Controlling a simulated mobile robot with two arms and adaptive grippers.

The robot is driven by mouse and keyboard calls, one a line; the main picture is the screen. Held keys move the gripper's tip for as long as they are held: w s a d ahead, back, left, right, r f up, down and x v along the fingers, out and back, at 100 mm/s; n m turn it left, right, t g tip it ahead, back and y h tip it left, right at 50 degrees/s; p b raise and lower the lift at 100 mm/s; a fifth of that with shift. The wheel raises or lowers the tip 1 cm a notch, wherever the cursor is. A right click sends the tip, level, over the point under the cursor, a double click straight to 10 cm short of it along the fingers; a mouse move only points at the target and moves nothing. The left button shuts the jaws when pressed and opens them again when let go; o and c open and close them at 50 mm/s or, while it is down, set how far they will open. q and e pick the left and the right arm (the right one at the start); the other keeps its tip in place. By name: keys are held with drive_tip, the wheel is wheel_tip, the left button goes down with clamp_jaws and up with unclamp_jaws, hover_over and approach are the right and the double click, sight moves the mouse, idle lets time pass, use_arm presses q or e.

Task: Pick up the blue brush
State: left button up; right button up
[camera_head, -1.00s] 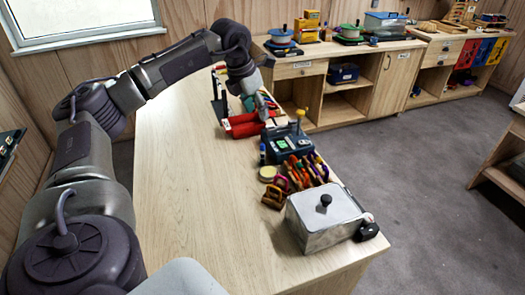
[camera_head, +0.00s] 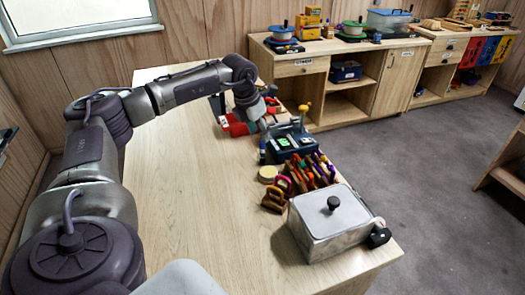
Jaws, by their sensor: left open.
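A small blue upright item (camera_head: 262,151) stands on the wooden bench at the left end of a dark blue box-like device (camera_head: 291,147). It may be the blue brush, but it is too small to be sure. My left arm reaches in from the left over the bench. My left gripper (camera_head: 263,127) points down just above and beside this blue item. It is open, and I see nothing held in it. The gripper and its wrist hide part of the red items (camera_head: 233,125) behind. My right gripper is not in view.
On the bench (camera_head: 190,200), several colourful tools (camera_head: 308,171), a round pale tin (camera_head: 268,173) and a metal box with a black knob (camera_head: 329,223) stand along the right edge. The left part of the bench is clear. Wooden cabinets (camera_head: 371,85) stand behind.

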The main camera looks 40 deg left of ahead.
sight(262, 143)
use_arm(q)
drive_tip(key=shift+p+x, duration=0.4)
drive_tip(key=shift+x, duration=0.7)
drive_tip(key=p+x, duration=0.1)
drive_tip(key=x, duration=0.2)
drive_tip(key=shift+f, duration=0.25)
drive_tip(key=shift+w+a+f, duration=0.1)
drive_tip(key=shift+w+f, duration=0.05)
drive_tip(key=shift+f, duration=0.3)
drive_tip(key=shift+r, duration=0.1)
clamp_jaws()
